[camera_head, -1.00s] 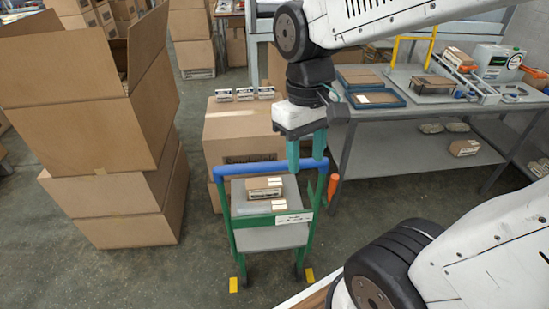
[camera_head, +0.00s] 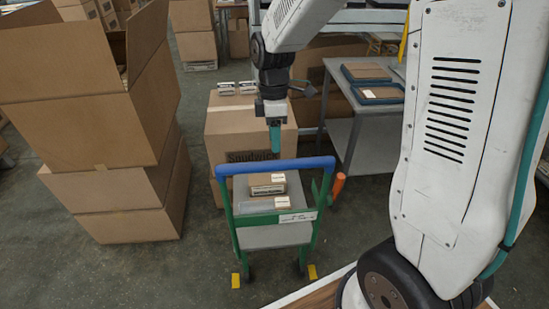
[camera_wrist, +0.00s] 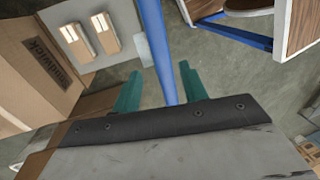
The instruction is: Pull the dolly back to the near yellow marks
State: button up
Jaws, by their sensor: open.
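The green dolly (camera_head: 276,237) with a blue handle bar (camera_head: 305,164) stands upright on the floor, carrying two small cartons (camera_head: 267,184). Its feet are close beside two yellow floor marks, the left one (camera_head: 236,281) and the right one (camera_head: 312,272). My gripper (camera_head: 275,154) points down just above and behind the handle bar. In the wrist view its teal fingers are spread (camera_wrist: 158,85), and the blue bar (camera_wrist: 154,35) runs between them in the picture. I see no grip on the bar; the exact gap is unclear.
A large carton (camera_head: 230,130) stands behind the dolly, with small packs on top. Stacked open boxes (camera_head: 110,190) stand to the left. A grey table (camera_head: 370,125) with blue trays is at the back right. Bare floor lies between the stack and the dolly.

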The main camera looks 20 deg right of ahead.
jog(key=f, duration=0.4)
jog(key=s+f, duration=0.1)
jog(key=f, duration=0.1)
jog(key=shift+s+a+f, duration=0.1)
jog(key=shift+a+f, duration=0.1)
jog(key=shift+f, duration=0.05)
grip_shut()
